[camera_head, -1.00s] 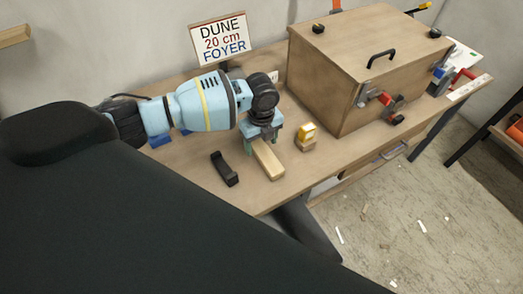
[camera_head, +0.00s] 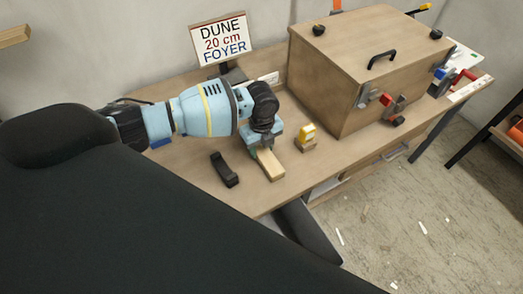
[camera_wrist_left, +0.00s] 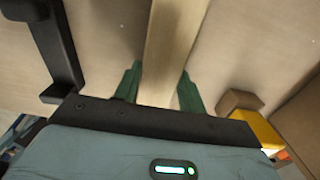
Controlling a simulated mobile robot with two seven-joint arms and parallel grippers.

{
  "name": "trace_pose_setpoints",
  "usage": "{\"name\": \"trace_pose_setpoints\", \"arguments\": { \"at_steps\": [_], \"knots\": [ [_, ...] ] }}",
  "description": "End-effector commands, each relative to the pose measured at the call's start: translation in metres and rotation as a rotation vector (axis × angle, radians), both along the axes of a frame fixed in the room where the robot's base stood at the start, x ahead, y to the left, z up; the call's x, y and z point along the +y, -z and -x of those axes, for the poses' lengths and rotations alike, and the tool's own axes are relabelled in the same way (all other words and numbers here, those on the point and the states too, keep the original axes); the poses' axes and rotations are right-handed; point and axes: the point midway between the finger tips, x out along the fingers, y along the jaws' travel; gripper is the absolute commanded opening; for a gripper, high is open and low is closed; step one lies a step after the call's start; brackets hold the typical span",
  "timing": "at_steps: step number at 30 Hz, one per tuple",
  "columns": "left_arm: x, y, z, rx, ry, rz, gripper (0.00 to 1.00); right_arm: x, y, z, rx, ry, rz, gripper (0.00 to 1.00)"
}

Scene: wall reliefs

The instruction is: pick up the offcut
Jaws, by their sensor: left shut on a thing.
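The offcut (camera_head: 269,164) is a pale, straight wooden bar on the workbench. Its near end sticks out from under my left gripper (camera_head: 262,147), which points down over it. In the left wrist view the bar (camera_wrist_left: 174,45) runs up the picture between the two green fingers (camera_wrist_left: 160,88). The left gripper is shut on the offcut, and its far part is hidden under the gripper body. I cannot tell any gap between bar and bench top. My right gripper is not in view.
A black bracket-like piece (camera_head: 224,170) lies left of the offcut, and a yellow-topped block (camera_head: 307,135) stands to its right. A large wooden box (camera_head: 345,75) with clamps fills the bench's right. A sign (camera_head: 222,40) stands behind. The bench's front edge is close.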

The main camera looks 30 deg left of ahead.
Motion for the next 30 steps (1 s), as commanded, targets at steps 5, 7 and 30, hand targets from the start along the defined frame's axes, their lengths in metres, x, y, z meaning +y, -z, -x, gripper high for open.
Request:
{"name": "trace_pose_setpoints", "arguments": {
  "at_steps": [5,7,30],
  "knots": [
    [0.000,-0.003,-0.001,-0.002,0.000,0.001,0.15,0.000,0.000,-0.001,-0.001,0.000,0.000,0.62],
    [0.000,-0.006,-0.001,-0.003,0.000,0.002,0.15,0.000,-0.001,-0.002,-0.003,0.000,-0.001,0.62],
    [-0.083,-0.047,0.083,0.000,0.005,0.002,0.15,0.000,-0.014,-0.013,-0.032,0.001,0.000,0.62]
  ]
}}
